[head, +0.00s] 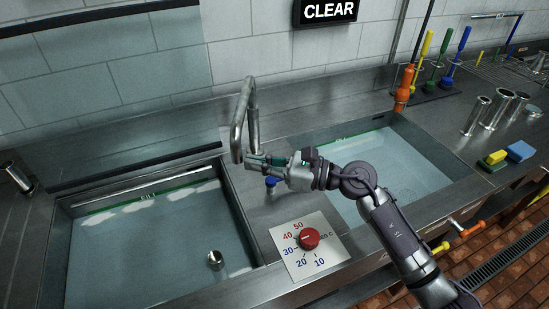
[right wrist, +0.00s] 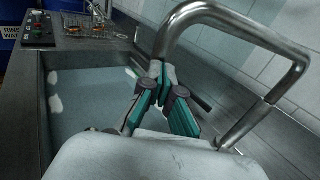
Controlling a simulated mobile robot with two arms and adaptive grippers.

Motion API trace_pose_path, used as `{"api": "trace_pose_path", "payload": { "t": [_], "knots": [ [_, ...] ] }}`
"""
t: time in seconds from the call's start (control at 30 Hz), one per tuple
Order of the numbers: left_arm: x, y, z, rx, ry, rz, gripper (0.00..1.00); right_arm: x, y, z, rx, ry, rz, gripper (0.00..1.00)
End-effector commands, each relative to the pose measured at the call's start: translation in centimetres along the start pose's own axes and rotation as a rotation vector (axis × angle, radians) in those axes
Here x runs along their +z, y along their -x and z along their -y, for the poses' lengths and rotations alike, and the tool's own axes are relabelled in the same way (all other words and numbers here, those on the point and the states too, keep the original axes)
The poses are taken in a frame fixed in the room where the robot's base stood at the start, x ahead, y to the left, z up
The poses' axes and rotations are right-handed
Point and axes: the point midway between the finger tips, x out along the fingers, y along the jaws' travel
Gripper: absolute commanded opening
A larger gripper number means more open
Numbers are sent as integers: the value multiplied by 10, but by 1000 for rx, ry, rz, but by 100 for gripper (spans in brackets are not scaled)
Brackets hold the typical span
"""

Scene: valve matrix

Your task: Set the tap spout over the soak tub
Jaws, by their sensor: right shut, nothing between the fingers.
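The tap spout (head: 238,118) is a bent steel pipe at the back of the counter between two water-filled tubs. Its outlet end hangs by the inner edge of the left tub (head: 236,212); the right tub (head: 456,172) lies behind my right arm. I cannot tell which is the soak tub. My right gripper (head: 252,160) is shut and empty, its fingertips close beside the spout's lower end. In the right wrist view the shut fingertips (right wrist: 160,74) overlap the end of the spout (right wrist: 235,27); contact is unclear. My left gripper is not in view.
A red temperature knob (head: 309,238) sits on a white dial plate in front of the spout. A small steel cylinder (head: 215,259) is in the left tub. An orange-handled sprayer (head: 404,88), brushes, steel cups and sponges (head: 520,151) stand at the right.

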Motion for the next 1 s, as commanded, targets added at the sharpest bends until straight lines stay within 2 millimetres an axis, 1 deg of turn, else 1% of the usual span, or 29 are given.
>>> {"api": "trace_pose_path", "payload": {
  "t": [0.1,0.43,0.57,0.67,0.77,1.0],
  "knots": [
    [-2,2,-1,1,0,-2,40,0,-4,0,-1,0,-1,0],
    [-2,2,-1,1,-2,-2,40,-1,-5,0,-1,0,0,0],
    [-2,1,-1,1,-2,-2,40,0,-9,-2,0,0,0,0],
    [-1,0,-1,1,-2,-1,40,0,-18,-4,2,0,1,0],
    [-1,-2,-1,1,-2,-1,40,0,-31,-8,2,1,1,0],
    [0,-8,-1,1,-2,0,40,0,-76,-15,2,1,1,0]
  ]
}}
